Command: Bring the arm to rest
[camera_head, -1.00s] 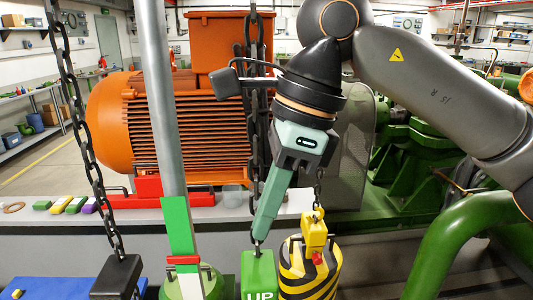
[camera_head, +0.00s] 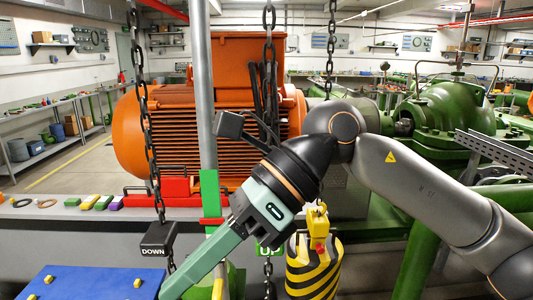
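My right arm (camera_head: 410,185), grey with a black wrist, comes in from the right. Its pale green gripper (camera_head: 172,290) points down and to the left, with its tip near the bottom edge. I see the fingers side-on, so I cannot tell whether they are open or shut. The gripper crosses in front of the green UP block (camera_head: 263,250) and hides part of it. The black DOWN block (camera_head: 155,239) hangs on a chain to the left, above the fingertips. My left arm is not in view.
A yellow-and-black striped hoist block (camera_head: 313,272) hangs just right of the gripper. A grey post (camera_head: 204,100) and chains stand close by. A blue surface (camera_head: 85,285) lies at lower left. An orange motor (camera_head: 165,135) and green pipework (camera_head: 415,260) are behind.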

